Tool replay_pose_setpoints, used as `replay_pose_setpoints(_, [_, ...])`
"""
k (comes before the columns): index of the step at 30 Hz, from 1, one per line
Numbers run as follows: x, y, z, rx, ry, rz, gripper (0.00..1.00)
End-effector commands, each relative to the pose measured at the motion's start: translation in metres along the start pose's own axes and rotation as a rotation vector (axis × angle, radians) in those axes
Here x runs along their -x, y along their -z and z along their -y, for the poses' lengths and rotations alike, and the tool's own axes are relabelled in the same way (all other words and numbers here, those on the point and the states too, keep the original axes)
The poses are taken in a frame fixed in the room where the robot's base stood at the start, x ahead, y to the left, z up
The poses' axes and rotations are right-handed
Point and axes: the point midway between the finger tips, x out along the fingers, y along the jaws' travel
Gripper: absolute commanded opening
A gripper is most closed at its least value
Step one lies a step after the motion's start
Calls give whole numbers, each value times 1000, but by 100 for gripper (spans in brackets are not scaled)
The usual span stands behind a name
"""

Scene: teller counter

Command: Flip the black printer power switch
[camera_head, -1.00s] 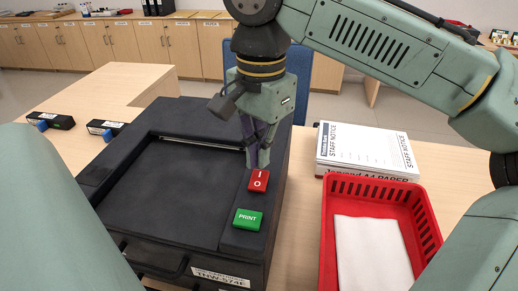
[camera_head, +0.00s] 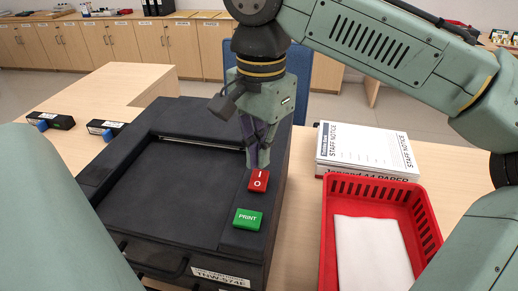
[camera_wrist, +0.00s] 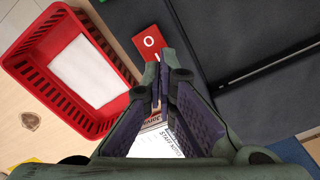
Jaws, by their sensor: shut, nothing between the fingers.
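The black printer (camera_head: 160,190) stands on the wooden desk. Its red power switch (camera_head: 258,181), marked I and O, sits on the right part of its top, just behind the green PRINT button (camera_head: 247,219). My gripper (camera_head: 259,166) is shut and empty, pointing down at the far edge of the switch. In the wrist view the switch (camera_wrist: 150,43) shows just beyond my fingertips (camera_wrist: 163,52), which hide part of its I end. I cannot tell whether the fingertips touch it.
A red basket (camera_head: 329,235) holding white paper stands right of the printer. A stack of paper packs with a staff notice (camera_head: 368,152) lies behind it. Two black stamps (camera_head: 105,128) with blue parts lie on the desk at left.

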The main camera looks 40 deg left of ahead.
Motion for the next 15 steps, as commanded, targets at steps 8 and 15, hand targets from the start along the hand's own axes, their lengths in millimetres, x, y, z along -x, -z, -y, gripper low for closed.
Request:
replay_pose_setpoints(8, [-5,0,0,0,0,0,0])
replay_pose_setpoints(15, [-8,0,0,0,0,0,0])
